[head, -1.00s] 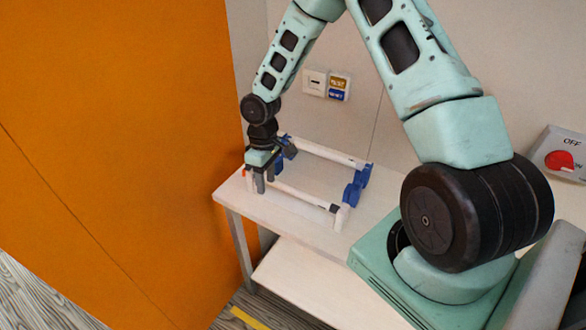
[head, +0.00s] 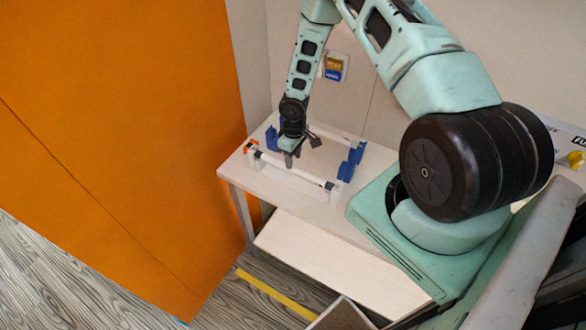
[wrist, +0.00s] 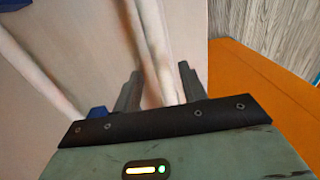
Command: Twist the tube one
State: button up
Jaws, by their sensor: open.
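Two white tubes lie level on holders on a small table (head: 238,172). The rear tube (head: 345,135) rests on blue holders (head: 352,160). My gripper (head: 290,160) points down at the front tube, left of its middle. In the wrist view, my gripper (wrist: 158,88) is open, with one finger on each side of a white tube (wrist: 150,60). I cannot tell whether the fingers touch it.
An orange panel (head: 110,130) stands close to the table's left. Yellow and blue labels (head: 334,67) are on the wall behind. A switch panel with a yellow knob (head: 576,160) is at the right. A lower shelf (head: 330,262) lies under the tabletop.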

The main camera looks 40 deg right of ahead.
aim_at(293, 169)
jog(key=shift+s+a+f+h+b, duration=0.1)
jog(key=shift+a+f+h+b, duration=0.25)
jog(key=shift+b, duration=0.6)
jog(key=shift+a+r+t+h+b, duration=0.15)
jog(key=shift+t+h+b, duration=0.25)
jog(key=shift+b, duration=1.25)
jog(key=a+h+b, duration=0.1)
jog(key=h+b, duration=0.1)
jog(key=b, duration=0.5)
jog(key=shift+s+b, duration=0.15)
jog(key=shift+b, duration=0.25)
jog(key=b, duration=0.2)
jog(key=a+t+h+b, duration=0.1)
jog(key=b, duration=0.2)
jog(key=shift+s+f, duration=0.2)
jog(key=shift+h, duration=0.75)
jog(key=b+x, duration=0.6)
jog(key=b, duration=0.4)
jog(key=shift+f, duration=0.25)
